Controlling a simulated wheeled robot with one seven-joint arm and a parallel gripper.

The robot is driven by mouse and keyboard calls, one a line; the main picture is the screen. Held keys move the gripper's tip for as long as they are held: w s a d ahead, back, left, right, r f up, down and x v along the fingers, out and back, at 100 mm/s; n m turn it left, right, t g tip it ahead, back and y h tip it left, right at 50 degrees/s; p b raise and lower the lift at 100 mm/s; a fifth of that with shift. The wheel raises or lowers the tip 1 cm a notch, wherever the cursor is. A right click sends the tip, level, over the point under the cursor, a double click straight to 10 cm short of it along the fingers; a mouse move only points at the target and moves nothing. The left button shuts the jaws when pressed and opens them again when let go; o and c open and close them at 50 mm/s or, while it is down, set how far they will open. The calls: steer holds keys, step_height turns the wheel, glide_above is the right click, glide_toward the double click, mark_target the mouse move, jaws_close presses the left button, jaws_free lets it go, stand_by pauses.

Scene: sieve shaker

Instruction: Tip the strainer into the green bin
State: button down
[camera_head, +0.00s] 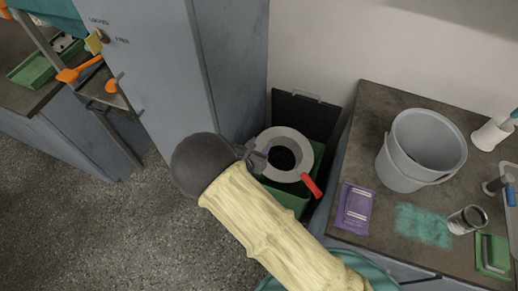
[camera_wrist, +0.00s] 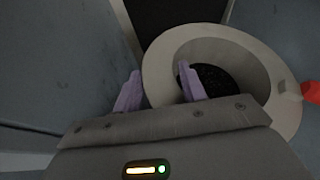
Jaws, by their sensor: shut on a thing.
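The strainer (camera_head: 304,152) is a round grey bowl with a red handle (camera_head: 311,186) pointing to the lower right. Dark material shows in its middle. The strainer is over the green bin (camera_head: 289,197), hiding much of the bin's opening. My gripper (camera_head: 258,156) is shut on the strainer's left rim. In the wrist view, the strainer (camera_wrist: 158,62) lies with one purple finger of my gripper (camera_wrist: 159,83) outside its wall and the other inside. I cannot tell how far the strainer tilts.
The bin's dark lid (camera_head: 297,105) stands open behind it. A grey-blue cabinet (camera_head: 232,65) rises close on the left. On the right, a counter (camera_head: 382,107) holds a grey bucket (camera_head: 404,165), a purple packet (camera_head: 355,208) and a metal can (camera_head: 466,220). Green powder (camera_head: 423,225) lies there.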

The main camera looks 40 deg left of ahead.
steer(key=shift+n+y, duration=0.5)
steer(key=shift+w+a+f+b, duration=0.3)
steer(key=shift+w+f+b, duration=0.15)
steer(key=shift+f, duration=0.25)
steer(key=shift+w+a+f+b, duration=0.4)
steer(key=shift+f+b, duration=0.15)
steer(key=shift+f, duration=0.1)
steer(key=shift+w+a+f+b, duration=0.25)
steer(key=shift+w+f+b, duration=0.2)
steer(key=shift+f, duration=0.25)
steer(key=w+a+f+n+g+y+b, duration=0.1)
steer(key=w+a+f+n+b, duration=0.1)
steer(key=w+a+f+b, duration=0.35)
steer(key=w+a+f+n+y+b, duration=0.2)
steer(key=f+b, duration=0.5)
steer(key=f, duration=0.1)
steer(key=w+d+r+m+t+b, duration=0.1)
steer(key=d+r+m+t+b, duration=0.1)
steer(key=d+m+t+b, duration=0.8)
steer(key=shift+d+r+m+y+b, duration=0.15)
steer(key=shift+d+m+y+b, duration=0.25)
steer(key=shift+d+m+b, duration=4.55)
steer(key=shift+a+r+m+b, duration=0.1)
steer(key=shift+a+m+b, duration=0.4)
steer(key=shift+a+m, duration=0.55)
